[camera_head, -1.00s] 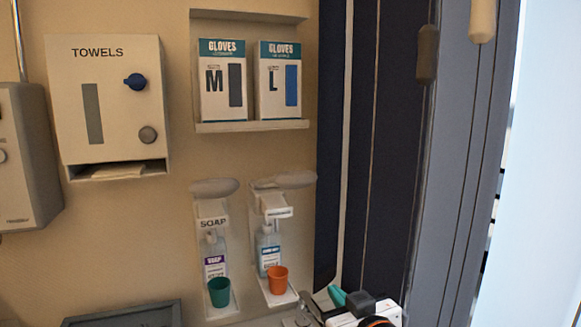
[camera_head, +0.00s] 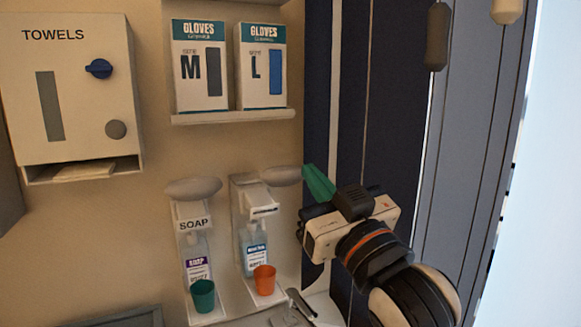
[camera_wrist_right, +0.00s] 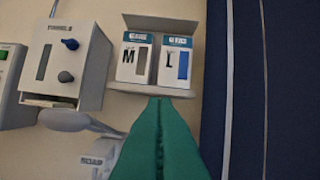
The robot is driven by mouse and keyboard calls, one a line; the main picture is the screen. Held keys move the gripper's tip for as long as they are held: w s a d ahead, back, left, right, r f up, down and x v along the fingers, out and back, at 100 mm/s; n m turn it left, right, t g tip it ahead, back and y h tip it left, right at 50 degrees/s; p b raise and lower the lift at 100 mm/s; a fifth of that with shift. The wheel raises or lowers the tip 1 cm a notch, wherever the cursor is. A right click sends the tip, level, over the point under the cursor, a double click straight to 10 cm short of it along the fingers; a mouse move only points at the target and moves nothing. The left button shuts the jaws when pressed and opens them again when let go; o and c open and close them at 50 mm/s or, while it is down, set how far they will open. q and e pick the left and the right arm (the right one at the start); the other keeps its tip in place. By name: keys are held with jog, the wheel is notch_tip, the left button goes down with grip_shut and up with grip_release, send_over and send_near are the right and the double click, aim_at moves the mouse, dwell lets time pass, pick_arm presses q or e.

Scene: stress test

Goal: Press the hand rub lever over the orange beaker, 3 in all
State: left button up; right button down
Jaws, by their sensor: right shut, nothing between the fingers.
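The hand rub dispenser stands on the wall, with its grey lever (camera_head: 280,176), a bottle with a blue label (camera_head: 256,258) and an orange beaker (camera_head: 264,280) on its shelf below. My right gripper (camera_head: 308,168) has green fingers, shut and empty, with the tips just right of the lever's end; I cannot tell whether they touch. In the right wrist view the shut fingers (camera_wrist_right: 160,102) point up toward the glove boxes and hide the hand rub dispenser. My left gripper is not in view.
The soap dispenser, with its own grey lever (camera_head: 193,188) and a green beaker (camera_head: 203,296), stands close on the left. A glove shelf (camera_head: 232,116) is above, and a towel dispenser (camera_head: 75,95) is upper left. Dark panels (camera_head: 385,130) lie to the right.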

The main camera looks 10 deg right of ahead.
notch_tip(320, 180, up, 4)
jog(key=p, duration=0.4)
send_over(290, 170)
jog(key=s, duration=0.3)
jog(key=f, duration=0.4)
jog(key=shift+w+a+f, duration=0.15)
jog(key=shift+w+f, duration=0.2)
jog(key=shift+w+a, duration=0.1)
jog(key=shift+f, duration=0.1)
